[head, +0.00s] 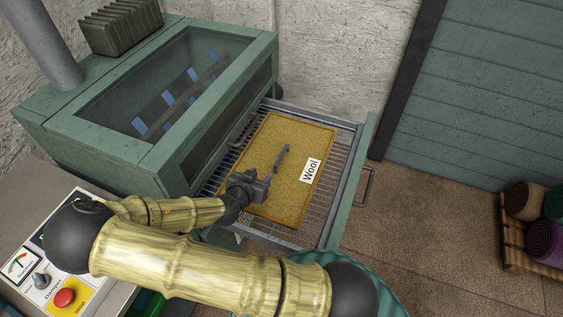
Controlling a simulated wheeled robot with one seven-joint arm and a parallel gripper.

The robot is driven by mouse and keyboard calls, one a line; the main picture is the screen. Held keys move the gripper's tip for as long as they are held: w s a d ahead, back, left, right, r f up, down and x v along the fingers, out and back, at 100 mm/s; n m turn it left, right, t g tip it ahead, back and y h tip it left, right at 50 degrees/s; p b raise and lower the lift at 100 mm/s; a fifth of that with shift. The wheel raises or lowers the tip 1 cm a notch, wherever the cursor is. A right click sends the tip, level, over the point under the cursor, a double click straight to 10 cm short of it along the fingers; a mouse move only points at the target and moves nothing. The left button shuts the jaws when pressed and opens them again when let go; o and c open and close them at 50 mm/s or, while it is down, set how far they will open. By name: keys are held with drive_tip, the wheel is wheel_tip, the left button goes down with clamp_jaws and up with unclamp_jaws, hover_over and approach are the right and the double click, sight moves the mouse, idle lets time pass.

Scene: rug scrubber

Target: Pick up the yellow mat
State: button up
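The yellow mat (299,142) lies flat in the pulled-out wire rack drawer (338,178) of the green machine. It is rectangular with a darker border and carries a white label reading "Wool" (311,170) near its right side. My gripper (281,160) is dark grey and appears over the middle and lower left of the mat, left of the label. It hides part of the mat's lower left. I cannot tell whether it touches the mat or whether its fingers are apart.
The green machine (150,160) with a glass top stands left of the drawer. The drawer's front panel (357,165) has a handle (368,187). A control panel with a red button (64,298) is at lower left. Rolled rugs (545,240) lie on a pallet at right; the floor between is clear.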

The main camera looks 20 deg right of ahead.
drive_tip(key=b, duration=0.5)
approach(281, 156)
drive_tip(key=x, duration=0.3)
drive_tip(key=shift+w+d+f, duration=0.1)
drive_tip(key=shift+w+f, duration=0.15)
drive_tip(key=shift+f, duration=0.1)
drive_tip(key=shift+w+d, duration=0.1)
drive_tip(key=shift+b+x, duration=0.95)
drive_tip(key=shift+x, duration=1.65)
drive_tip(key=shift+r, duration=0.2)
clamp_jaws()
